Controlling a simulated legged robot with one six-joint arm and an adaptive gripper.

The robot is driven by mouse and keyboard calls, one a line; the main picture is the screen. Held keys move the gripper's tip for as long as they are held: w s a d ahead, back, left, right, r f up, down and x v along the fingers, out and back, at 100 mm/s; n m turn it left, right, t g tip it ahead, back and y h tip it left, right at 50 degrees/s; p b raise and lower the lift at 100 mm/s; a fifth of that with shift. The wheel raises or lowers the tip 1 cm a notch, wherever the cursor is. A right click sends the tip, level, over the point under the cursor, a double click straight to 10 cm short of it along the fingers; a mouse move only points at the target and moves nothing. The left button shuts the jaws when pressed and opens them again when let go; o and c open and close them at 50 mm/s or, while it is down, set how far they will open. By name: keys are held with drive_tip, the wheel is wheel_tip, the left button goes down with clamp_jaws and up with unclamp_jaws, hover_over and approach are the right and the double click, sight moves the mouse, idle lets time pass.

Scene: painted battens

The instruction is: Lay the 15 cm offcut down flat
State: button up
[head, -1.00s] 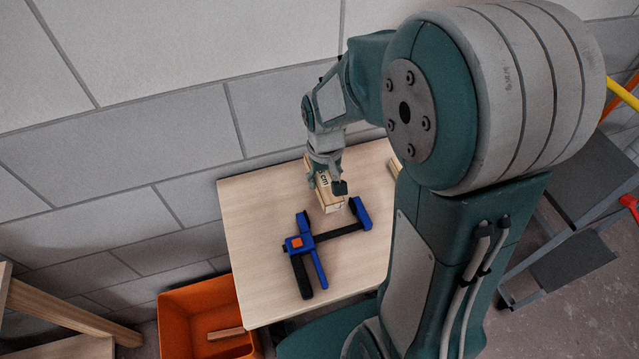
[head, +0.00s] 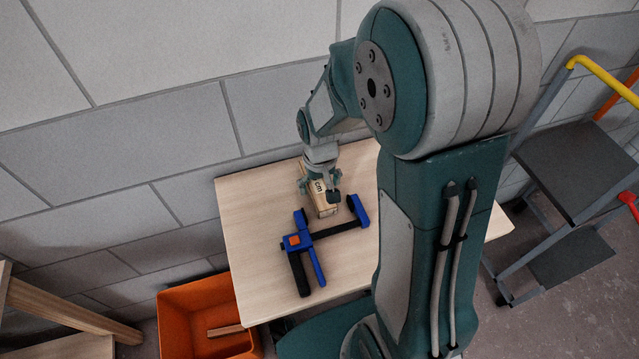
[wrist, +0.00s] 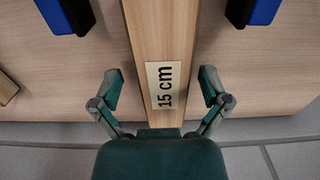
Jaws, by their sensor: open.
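The 15 cm offcut (head: 326,208) is a pale wooden block on the table, close to the blue and black clamp. In the wrist view the offcut (wrist: 160,35) runs from the top edge down under my gripper. My gripper (wrist: 160,88) is open, with one finger on each side of the offcut near the label and a visible gap on both sides. In the head view my gripper (head: 320,187) is over the offcut and hides its far part.
Another wood piece (wrist: 8,88) shows at the left edge there. An orange bin (head: 190,315) stands below the table (head: 245,215); a step ladder (head: 575,170) is right.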

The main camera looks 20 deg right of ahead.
sight(319, 185)
drive_tip(key=shift+a+r, duration=0.1)
drive_tip(key=shift+r, duration=0.1)
wheel_tip(319, 185, up, 10)
drive_tip(key=r, duration=0.1)
drive_tip(key=s+r+t, duration=0.5)
drive_tip(key=s+r, duration=0.5)
drive_tip(key=s, duration=0.4)
drive_tip(key=shift+t, duration=0.3)
